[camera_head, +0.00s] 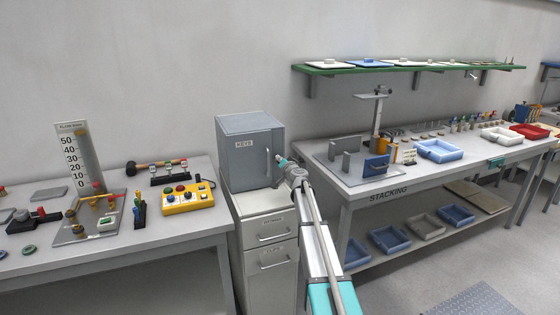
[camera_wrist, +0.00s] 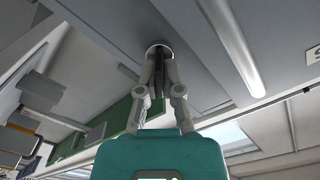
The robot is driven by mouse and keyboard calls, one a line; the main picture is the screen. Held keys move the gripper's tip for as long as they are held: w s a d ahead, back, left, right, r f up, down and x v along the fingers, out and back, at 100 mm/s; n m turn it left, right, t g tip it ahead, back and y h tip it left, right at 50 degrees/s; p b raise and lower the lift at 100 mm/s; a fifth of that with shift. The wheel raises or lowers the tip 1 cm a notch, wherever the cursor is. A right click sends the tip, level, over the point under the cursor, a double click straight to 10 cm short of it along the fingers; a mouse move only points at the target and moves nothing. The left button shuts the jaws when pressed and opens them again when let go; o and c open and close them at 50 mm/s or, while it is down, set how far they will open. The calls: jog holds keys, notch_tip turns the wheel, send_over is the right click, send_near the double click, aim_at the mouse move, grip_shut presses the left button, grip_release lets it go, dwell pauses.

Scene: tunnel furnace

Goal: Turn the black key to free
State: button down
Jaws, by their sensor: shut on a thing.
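The grey cabinet marked KEYS (camera_head: 249,160) stands on a white drawer unit. My gripper (camera_head: 279,168) is at the right part of its front; its fingertips are too small to make out there. In the wrist view, my gripper (camera_wrist: 158,62) reaches to a round metal lock (camera_wrist: 159,45) on the grey door (camera_wrist: 185,75). Its fingers are shut on the dark key (camera_wrist: 158,75), which shows as a narrow dark strip between them. The key is mostly hidden by the fingers, and I cannot tell how far it is turned.
A long door handle (camera_wrist: 232,48) runs close beside the lock. The white drawer unit (camera_head: 268,240) is below the cabinet. A table with a yellow button box (camera_head: 187,197) is at left; the STACKING table (camera_head: 350,185) and green shelf (camera_head: 400,69) are at right.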

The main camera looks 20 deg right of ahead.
jog(key=m, duration=0.5)
jog(key=shift+d+f+m, duration=0.15)
jog(key=shift+m, duration=0.15)
jog(key=shift+f+m, duration=0.1)
jog(key=shift+m, duration=2.2)
jog(key=c, duration=1.1)
grip_release()
jog(key=shift+s, duration=0.15)
jog(key=s, duration=1.1)
jog(key=shift+s, duration=0.35)
